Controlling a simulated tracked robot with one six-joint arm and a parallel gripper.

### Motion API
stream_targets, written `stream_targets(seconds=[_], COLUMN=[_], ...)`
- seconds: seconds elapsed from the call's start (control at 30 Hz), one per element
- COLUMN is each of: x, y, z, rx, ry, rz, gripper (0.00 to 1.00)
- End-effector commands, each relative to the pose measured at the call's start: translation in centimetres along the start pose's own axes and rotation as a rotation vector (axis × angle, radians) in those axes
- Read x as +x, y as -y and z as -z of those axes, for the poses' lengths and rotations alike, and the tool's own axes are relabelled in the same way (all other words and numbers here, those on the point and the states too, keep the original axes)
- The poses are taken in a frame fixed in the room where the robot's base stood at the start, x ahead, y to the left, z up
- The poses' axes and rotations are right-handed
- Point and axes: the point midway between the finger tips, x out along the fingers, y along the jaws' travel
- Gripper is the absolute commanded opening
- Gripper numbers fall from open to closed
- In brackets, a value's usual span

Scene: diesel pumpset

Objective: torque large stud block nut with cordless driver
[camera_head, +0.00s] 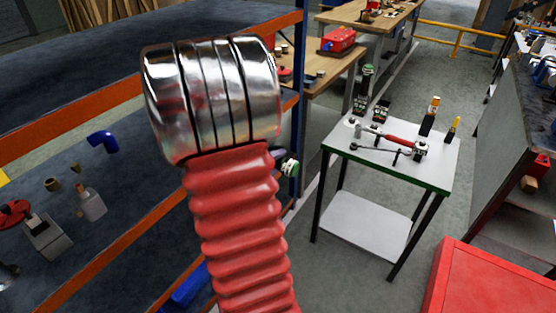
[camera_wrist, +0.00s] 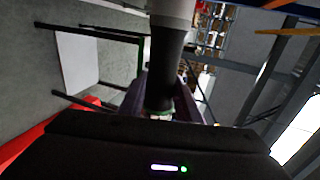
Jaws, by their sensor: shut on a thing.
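In the wrist view my gripper (camera_wrist: 164,96) is shut on a dark, tapered tool (camera_wrist: 166,62) with a pale grey upper section and a hint of green near the jaws. It appears to be the cordless driver, but its tip is out of frame. In the head view my red ribbed arm with its chrome end hides my gripper. A small green and white piece (camera_head: 290,167) shows past the arm's right side; I cannot tell whether it belongs to the held tool. I cannot make out the large stud block nut in either view.
A white-topped table (camera_head: 437,172) with a green edge carries several tools, including a red-handled one (camera_head: 398,139). A blue and orange shelf rack (camera_head: 75,120) stands left, holding loose items. A red cabinet (camera_head: 490,285) is at lower right. Grey floor lies between.

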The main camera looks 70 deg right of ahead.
Motion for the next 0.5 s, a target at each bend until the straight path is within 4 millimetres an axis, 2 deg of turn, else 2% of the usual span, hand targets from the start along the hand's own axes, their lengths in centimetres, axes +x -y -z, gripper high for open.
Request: stream_targets(seconds=[0.5], x=[0.0], y=[0.1], z=[-3.3], rx=[0.002], ry=[0.001], rz=[0.003], gripper=[0.00])
